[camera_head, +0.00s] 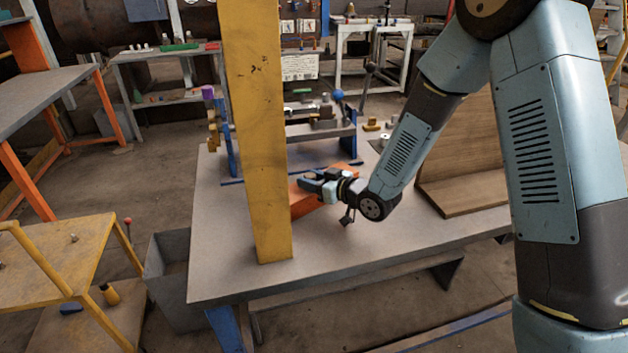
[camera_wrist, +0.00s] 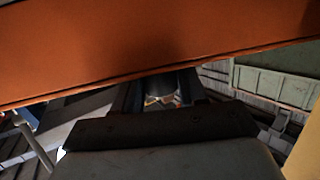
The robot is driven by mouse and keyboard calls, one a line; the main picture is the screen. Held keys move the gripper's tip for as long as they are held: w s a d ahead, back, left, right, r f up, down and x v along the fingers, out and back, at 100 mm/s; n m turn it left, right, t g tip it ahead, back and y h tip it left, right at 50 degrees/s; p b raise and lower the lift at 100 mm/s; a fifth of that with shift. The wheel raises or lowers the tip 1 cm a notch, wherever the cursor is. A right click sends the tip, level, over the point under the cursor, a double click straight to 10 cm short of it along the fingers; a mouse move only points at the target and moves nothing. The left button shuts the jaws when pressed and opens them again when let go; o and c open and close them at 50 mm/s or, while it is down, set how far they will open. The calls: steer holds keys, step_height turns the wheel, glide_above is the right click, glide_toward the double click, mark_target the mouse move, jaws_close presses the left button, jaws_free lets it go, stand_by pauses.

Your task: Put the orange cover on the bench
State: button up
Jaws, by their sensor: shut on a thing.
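The orange cover (camera_head: 304,204) is at the left-middle of the grey bench (camera_head: 370,238) in the head view, partly behind a yellow post and my gripper. I cannot tell whether it touches the bench top. My gripper (camera_head: 312,184) is shut on the cover, reaching in from the right. In the wrist view the cover (camera_wrist: 150,45) fills the upper part as a broad orange face with a slanted lower edge.
The yellow post (camera_head: 257,130) stands upright at the bench's left part. A brown wooden panel piece (camera_head: 465,165) stands on the bench's right side. A blue-framed fixture (camera_head: 300,135) is at the back. A grey bin (camera_head: 170,275) is left of the bench. The front middle of the bench is bare.

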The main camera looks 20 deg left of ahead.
steer(key=o, duration=1.2)
steer(key=shift+c, duration=0.2)
steer(key=v, duration=1.2)
steer(key=w+d+r+m+t+h, duration=0.1)
steer(key=d+r+m+h, duration=0.1)
steer(key=d+r+h, duration=0.35)
steer(key=w+d+r+m+t+h, duration=0.1)
steer(key=d+r+m+h, duration=0.15)
steer(key=d, duration=0.65)
steer(key=w+d+r+m+t+h, duration=0.1)
steer(key=d+r+m+h, duration=0.1)
steer(key=d+r+h, duration=0.4)
steer(key=s+d+r+m+g, duration=0.1)
steer(key=s+d+r+m, duration=0.1)
steer(key=s+d, duration=0.2)
steer(key=s+d+r+m+g, duration=0.1)
steer(key=s+d+r+m, duration=0.1)
steer(key=s, duration=0.8)
steer(key=s+d+r+m+g, duration=0.2)
steer(key=s+d+r, duration=0.1)
steer(key=s+d, duration=0.3)
steer(key=shift+s+d+r, duration=0.25)
steer(key=shift+s+r, duration=0.15)
steer(key=shift+s, duration=0.55)
